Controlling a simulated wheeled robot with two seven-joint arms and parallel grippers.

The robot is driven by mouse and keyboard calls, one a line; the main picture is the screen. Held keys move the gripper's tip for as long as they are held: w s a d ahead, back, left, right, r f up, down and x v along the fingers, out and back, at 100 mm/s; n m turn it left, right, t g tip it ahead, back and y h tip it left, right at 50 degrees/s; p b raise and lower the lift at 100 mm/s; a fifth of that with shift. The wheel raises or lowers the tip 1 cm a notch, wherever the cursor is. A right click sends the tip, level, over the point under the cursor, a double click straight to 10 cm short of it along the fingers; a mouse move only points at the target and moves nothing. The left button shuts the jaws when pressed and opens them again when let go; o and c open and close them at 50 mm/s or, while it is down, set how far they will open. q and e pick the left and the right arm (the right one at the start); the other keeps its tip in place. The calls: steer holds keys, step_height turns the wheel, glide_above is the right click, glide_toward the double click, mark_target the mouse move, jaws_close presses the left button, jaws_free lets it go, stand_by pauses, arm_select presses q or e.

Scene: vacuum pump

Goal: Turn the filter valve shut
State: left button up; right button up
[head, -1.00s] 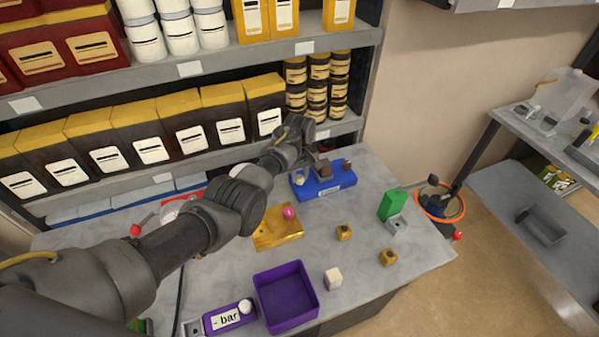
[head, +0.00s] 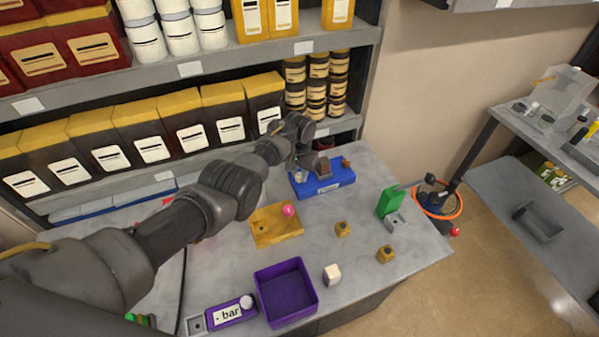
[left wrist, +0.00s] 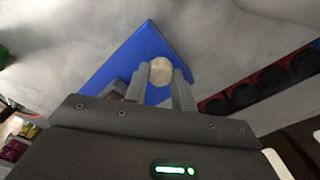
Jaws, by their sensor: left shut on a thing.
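A blue block (head: 325,183) with a pale label stands at the back of the table, in front of the shelf. A round whitish knob (left wrist: 161,71) sits at one end of it; I take this for the filter valve. My left gripper (head: 303,165) reaches down over that end from the left. In the left wrist view its two fingers (left wrist: 161,84) lie on either side of the knob and are shut on it. In the head view the gripper partly hides the knob. My right gripper is in neither view.
A brown piece (head: 322,164) stands on the blue block beside the gripper. A yellow plate (head: 270,233) with a pink ball (head: 289,210) lies nearer. The shelf (head: 340,127) is close behind.

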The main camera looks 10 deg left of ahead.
mark_target(299, 175)
arm_select(q)
steer(key=shift+w+r+m, duration=0.1)
steer(key=shift+r+m, duration=0.1)
steer(key=shift+m, duration=0.9)
steer(key=o, duration=0.8)
steer(key=shift+o, duration=0.9)
step_height(299, 175, up, 11)
steer(key=shift+p, duration=0.3)
steer(key=shift+s+f, duration=0.2)
steer(key=shift+f, duration=0.05)
